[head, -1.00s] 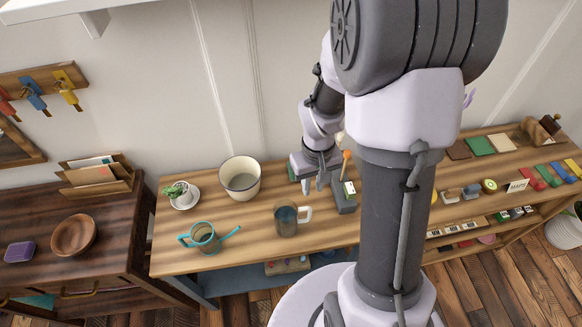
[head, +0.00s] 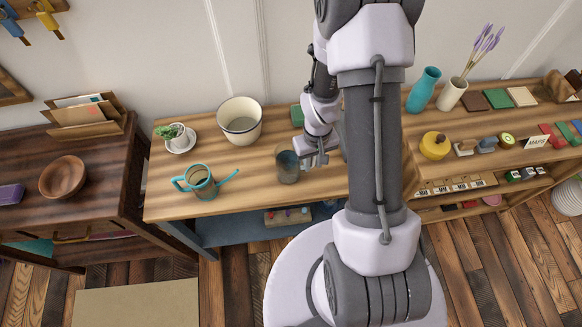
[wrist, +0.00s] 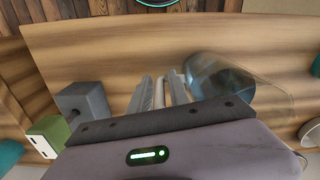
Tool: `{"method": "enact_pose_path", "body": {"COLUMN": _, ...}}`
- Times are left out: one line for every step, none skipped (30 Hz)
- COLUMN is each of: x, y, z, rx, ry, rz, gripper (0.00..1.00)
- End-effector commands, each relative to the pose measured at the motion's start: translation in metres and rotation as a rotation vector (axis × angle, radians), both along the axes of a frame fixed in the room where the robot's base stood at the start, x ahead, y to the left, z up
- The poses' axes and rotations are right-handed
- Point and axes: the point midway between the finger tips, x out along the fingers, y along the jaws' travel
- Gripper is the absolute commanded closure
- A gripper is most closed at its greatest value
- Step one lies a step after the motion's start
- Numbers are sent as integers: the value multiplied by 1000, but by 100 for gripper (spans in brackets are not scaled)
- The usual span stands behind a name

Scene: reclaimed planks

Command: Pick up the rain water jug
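The jug (head: 287,167) is see-through with a dark blue-grey filling and stands upright on the wooden bench top. In the wrist view the jug (wrist: 222,82) is just right of my fingers. My gripper (head: 316,161) is low at the jug's right side, where the handle is. In the wrist view my gripper (wrist: 162,92) has its fingers apart, with a pale narrow strip between them that looks like the handle. Contact with it cannot be made out. The handle is mostly hidden in the head view.
A teal-trimmed watering can (head: 201,182) stands left of the jug, with a cream pot (head: 240,121) behind. A small plant (head: 177,137) sits at the back left. A grey block (wrist: 83,100) and a green box (wrist: 47,135) are left of my fingers in the wrist view.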

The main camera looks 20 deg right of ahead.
Motion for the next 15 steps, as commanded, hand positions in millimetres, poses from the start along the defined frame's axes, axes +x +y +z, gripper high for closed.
{"method": "enact_pose_path", "body": {"x": 0, "y": 0, "z": 0, "rx": 0, "ry": -1, "rz": 0, "gripper": 77}}
{"method": "enact_pose_path", "body": {"x": 0, "y": 0, "z": 1, "rx": 0, "ry": -1, "rz": 0, "gripper": 77}}
{"method": "enact_pose_path", "body": {"x": 0, "y": 0, "z": 2, "rx": 0, "ry": -1, "rz": 0, "gripper": 77}}
{"method": "enact_pose_path", "body": {"x": 0, "y": 0, "z": 2, "rx": 0, "ry": -1, "rz": 0, "gripper": 77}}
{"method": "enact_pose_path", "body": {"x": 0, "y": 0, "z": 2, "rx": 0, "ry": -1, "rz": 0, "gripper": 81}}
{"method": "enact_pose_path", "body": {"x": 0, "y": 0, "z": 2, "rx": 0, "ry": -1, "rz": 0, "gripper": 89}}
{"method": "enact_pose_path", "body": {"x": 0, "y": 0, "z": 2, "rx": 0, "ry": -1, "rz": 0, "gripper": 95}}
{"method": "enact_pose_path", "body": {"x": 0, "y": 0, "z": 2, "rx": 0, "ry": -1, "rz": 0, "gripper": 100}}
{"method": "enact_pose_path", "body": {"x": 0, "y": 0, "z": 2, "rx": 0, "ry": -1, "rz": 0, "gripper": 100}}
{"method": "enact_pose_path", "body": {"x": 0, "y": 0, "z": 2, "rx": 0, "ry": -1, "rz": 0, "gripper": 100}}
{"method": "enact_pose_path", "body": {"x": 0, "y": 0, "z": 2, "rx": 0, "ry": -1, "rz": 0, "gripper": 100}}
{"method": "enact_pose_path", "body": {"x": 0, "y": 0, "z": 2, "rx": 0, "ry": -1, "rz": 0, "gripper": 100}}
{"method": "enact_pose_path", "body": {"x": 0, "y": 0, "z": 2, "rx": 0, "ry": -1, "rz": 0, "gripper": 100}}
{"method": "enact_pose_path", "body": {"x": 0, "y": 0, "z": 2, "rx": 0, "ry": -1, "rz": 0, "gripper": 100}}
{"method": "enact_pose_path", "body": {"x": 0, "y": 0, "z": 2, "rx": 0, "ry": -1, "rz": 0, "gripper": 100}}
